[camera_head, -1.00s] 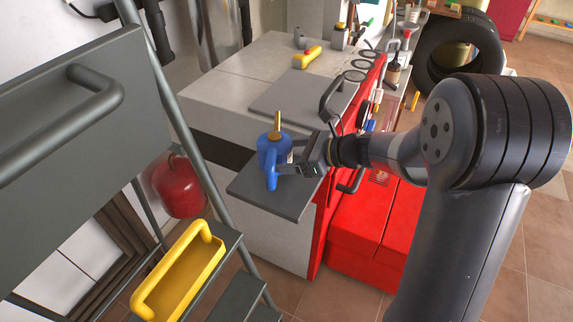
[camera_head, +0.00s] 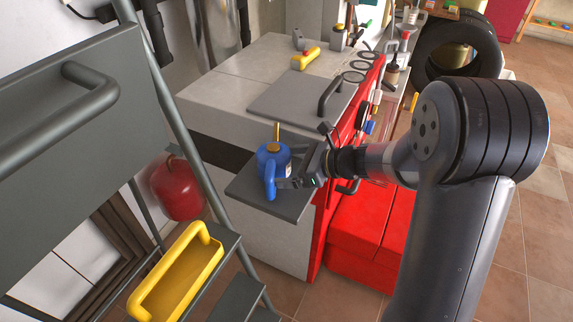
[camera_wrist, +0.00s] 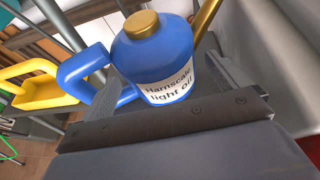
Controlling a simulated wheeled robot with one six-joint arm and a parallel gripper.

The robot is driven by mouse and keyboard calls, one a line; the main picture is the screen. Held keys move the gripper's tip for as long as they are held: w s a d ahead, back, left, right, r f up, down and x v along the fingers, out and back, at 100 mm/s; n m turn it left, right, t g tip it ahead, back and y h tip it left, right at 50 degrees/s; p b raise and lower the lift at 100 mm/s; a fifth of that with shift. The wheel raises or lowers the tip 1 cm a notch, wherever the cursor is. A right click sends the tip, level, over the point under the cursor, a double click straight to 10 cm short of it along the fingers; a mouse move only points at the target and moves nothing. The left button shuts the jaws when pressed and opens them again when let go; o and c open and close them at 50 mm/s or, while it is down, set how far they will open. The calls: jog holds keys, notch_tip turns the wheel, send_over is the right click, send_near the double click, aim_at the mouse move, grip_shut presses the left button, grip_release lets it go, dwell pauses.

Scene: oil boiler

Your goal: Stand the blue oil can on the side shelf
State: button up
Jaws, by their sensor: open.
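The blue oil can (camera_head: 272,160) stands upright on the grey side shelf (camera_head: 294,206) at the boiler's left end. Its brass spout points up and its blue handle faces the camera. My gripper (camera_head: 292,182) is open at the can's right side, low near the shelf. In the wrist view the can (camera_wrist: 150,58) shows its brass cap and white label close in front of my gripper (camera_wrist: 170,98), with the handle to the left.
A grey stepladder (camera_head: 80,120) with a yellow tray (camera_head: 180,275) stands at the left. A red extinguisher-like vessel (camera_head: 178,190) hangs behind it. The boiler top (camera_head: 240,75) lies beyond the shelf, with its red front (camera_head: 350,145) to the right.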

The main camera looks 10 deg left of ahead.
jog(key=shift+r, duration=0.25)
jog(key=p+v, duration=0.1)
jog(key=v, duration=1.1)
